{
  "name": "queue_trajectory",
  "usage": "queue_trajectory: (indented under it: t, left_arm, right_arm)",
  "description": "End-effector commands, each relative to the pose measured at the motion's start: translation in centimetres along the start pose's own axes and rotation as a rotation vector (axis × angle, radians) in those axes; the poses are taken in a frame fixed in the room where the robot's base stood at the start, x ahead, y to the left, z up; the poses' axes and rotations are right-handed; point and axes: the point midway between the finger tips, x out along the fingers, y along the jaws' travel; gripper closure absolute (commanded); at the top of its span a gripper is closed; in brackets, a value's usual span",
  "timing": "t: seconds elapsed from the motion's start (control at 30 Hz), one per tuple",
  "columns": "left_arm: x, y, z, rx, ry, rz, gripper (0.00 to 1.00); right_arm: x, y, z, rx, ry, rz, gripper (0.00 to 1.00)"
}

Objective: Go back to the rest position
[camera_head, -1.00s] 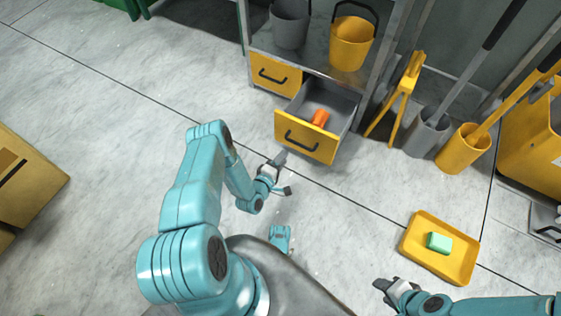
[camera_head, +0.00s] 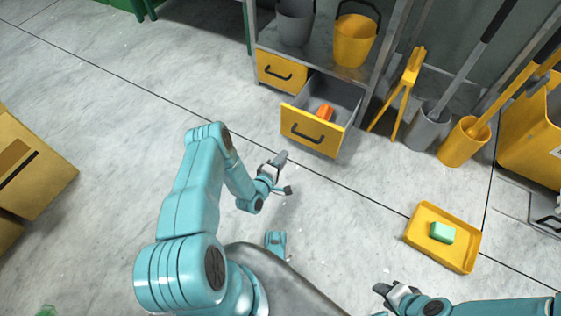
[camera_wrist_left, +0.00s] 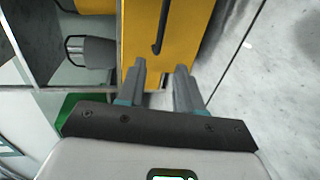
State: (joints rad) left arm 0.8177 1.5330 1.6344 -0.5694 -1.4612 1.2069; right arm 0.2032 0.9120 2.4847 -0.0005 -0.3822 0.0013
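My left gripper (camera_head: 281,174) is open and empty above the floor, in front of the open yellow drawer (camera_head: 313,133). Its two fingers also show apart in the left wrist view (camera_wrist_left: 160,80), with the yellow drawer front (camera_wrist_left: 185,30) beyond them. An orange object (camera_head: 325,112) lies inside the open drawer. My right gripper (camera_head: 381,289) shows at the bottom right of the head view, near the yellow tray. Its fingers are too small and angled to tell whether they are open.
The yellow tray (camera_head: 414,243) with a green block (camera_head: 442,232) lies on the right. A shelf with grey (camera_head: 295,22) and yellow buckets (camera_head: 355,40) stands behind the drawer. Cardboard boxes (camera_head: 45,170) are at left. The floor between is clear.

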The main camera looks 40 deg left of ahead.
Motion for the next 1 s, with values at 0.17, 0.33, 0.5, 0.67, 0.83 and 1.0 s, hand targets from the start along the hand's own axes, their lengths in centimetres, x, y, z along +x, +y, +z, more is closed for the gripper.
queue_trajectory:
  t: [0.17,0.33,0.5,0.67,0.83,1.0]
  left_arm:
    - [0.3,0.2,0.0,0.001,-0.002,0.001,0.65]
    - [0.4,0.2,0.0,0.001,-0.002,0.001,0.65]
    - [0.5,0.2,0.0,0.001,-0.002,0.001,0.65]
    - [0.5,0.2,0.0,0.001,-0.002,0.001,0.65]
    - [0.5,0.7,0.0,0.001,-0.002,0.001,0.65]
    - [1.2,4.0,1.7,0.014,-0.040,0.027,0.65]
  right_arm:
    - [0.0,0.0,0.0,0.000,0.001,0.000,0.57]
    - [0.0,0.0,0.0,0.000,0.001,0.000,0.57]
    - [0.0,0.0,0.0,0.000,0.001,0.000,0.57]
    - [0.0,0.0,0.0,0.000,0.001,0.000,0.57]
    - [-0.4,-0.1,0.0,0.000,0.001,0.000,0.57]
    - [-2.1,-0.8,-0.2,-0.001,0.002,0.000,0.57]
